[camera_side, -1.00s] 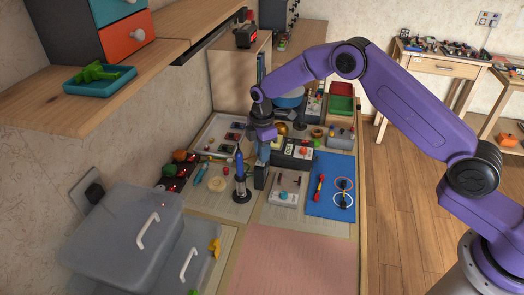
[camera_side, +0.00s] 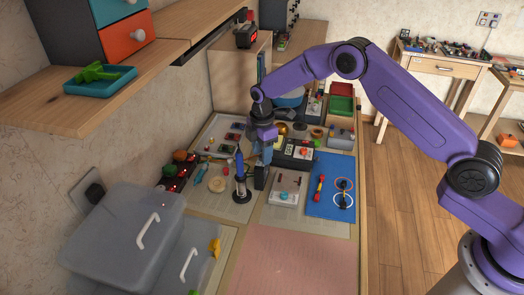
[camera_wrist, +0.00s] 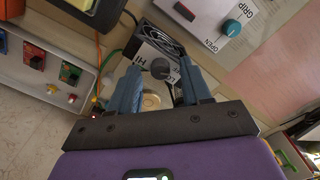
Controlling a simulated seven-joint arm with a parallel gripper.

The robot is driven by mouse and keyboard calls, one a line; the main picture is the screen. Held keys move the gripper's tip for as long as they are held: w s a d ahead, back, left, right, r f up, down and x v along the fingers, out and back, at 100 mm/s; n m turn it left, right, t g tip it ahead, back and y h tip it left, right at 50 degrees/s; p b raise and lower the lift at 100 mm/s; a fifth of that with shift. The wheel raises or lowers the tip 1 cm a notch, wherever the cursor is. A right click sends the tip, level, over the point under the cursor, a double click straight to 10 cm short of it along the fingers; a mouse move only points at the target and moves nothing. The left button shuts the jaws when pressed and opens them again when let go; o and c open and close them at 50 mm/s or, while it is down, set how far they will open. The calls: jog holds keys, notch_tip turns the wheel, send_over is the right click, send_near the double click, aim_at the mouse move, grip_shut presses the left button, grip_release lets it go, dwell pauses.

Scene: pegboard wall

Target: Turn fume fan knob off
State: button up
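The fume fan is a dark box with a fan grille (camera_wrist: 165,38) and a light control panel, seen in the wrist view. Its dark round knob (camera_wrist: 160,68) sits on the panel, with "HI" to its left and a partly covered label to its right. My gripper (camera_wrist: 161,73) is open, with one blue finger on each side of the knob. I cannot tell whether either finger touches it, and its pointer is not readable. In the side view my gripper (camera_side: 265,156) is low over the bench and the fan's dark box (camera_side: 260,179) is partly hidden.
A soldering iron stands upright in its holder (camera_side: 241,188) close left of my gripper. A white box with a teal knob (camera_wrist: 232,27) marked "GRIP" and "OPEN" lies near the fan. The blue mat (camera_side: 325,208) with tools is to the right. The pink mat (camera_side: 290,265) in front is clear.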

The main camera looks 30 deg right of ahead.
notch_tip(320, 180, up, 17)
jog(key=shift+r, duration=0.2)
dwell(0.5)
dwell(0.3)
